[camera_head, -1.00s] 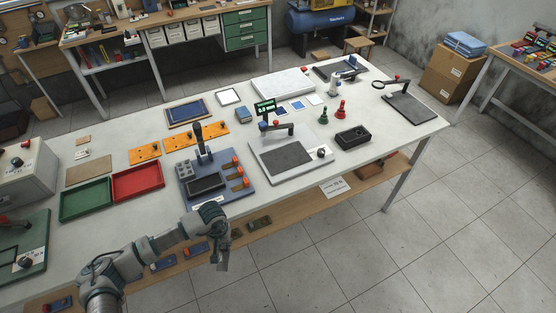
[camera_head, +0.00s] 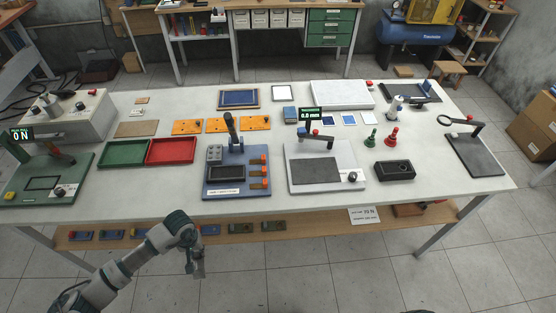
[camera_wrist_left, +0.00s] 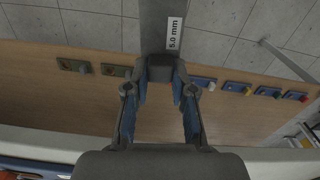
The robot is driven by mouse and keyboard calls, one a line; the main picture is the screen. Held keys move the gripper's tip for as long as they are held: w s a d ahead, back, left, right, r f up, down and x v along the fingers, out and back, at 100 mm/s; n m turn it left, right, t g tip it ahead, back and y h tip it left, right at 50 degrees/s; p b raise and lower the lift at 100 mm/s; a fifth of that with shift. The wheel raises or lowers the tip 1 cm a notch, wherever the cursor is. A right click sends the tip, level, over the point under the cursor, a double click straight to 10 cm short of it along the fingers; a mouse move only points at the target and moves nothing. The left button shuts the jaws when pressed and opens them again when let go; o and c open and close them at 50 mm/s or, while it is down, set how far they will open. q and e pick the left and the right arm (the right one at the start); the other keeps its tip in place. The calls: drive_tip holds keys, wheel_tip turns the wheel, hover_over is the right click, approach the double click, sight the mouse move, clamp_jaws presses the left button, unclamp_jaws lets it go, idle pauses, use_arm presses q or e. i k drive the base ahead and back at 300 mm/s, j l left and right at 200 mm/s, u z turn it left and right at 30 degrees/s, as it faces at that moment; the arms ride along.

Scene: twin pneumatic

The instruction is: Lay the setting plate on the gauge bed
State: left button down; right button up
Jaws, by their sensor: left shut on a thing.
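My left gripper (camera_head: 196,252) is in front of the table's near edge, below the tabletop level in the picture. In the left wrist view its fingers (camera_wrist_left: 161,72) close on the end of a grey setting plate (camera_wrist_left: 164,28) with a white "5.0 mm" label. The plate also shows in the head view (camera_head: 200,269), small and hanging down from the fingers. The likely gauge bed is the dark grey pad (camera_head: 316,171) on a pale base, with an arm above it and a lit green display (camera_head: 311,115) behind. The pad looks bare. My right gripper is not in view.
A blue fixture (camera_head: 213,178) with an upright lever stands left of the gauge. A black box (camera_head: 394,171) lies right of it, with green (camera_head: 370,139) and red (camera_head: 392,137) knobbed pieces behind. A lower shelf (camera_head: 270,237) holds several small plates.

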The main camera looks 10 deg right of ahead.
sight(317, 169)
drive_tip(key=l+u, duration=0.1)
drive_tip(key=l, duration=0.45)
drive_tip(key=k+l+u, duration=0.1)
drive_tip(key=l, duration=0.4)
drive_tip(key=l+u, duration=0.1)
drive_tip(key=l, duration=0.45)
drive_tip(key=k+l+u, duration=0.1)
drive_tip(key=l, duration=0.4)
drive_tip(key=k+l+u, duration=0.1)
drive_tip(key=l, duration=0.45)
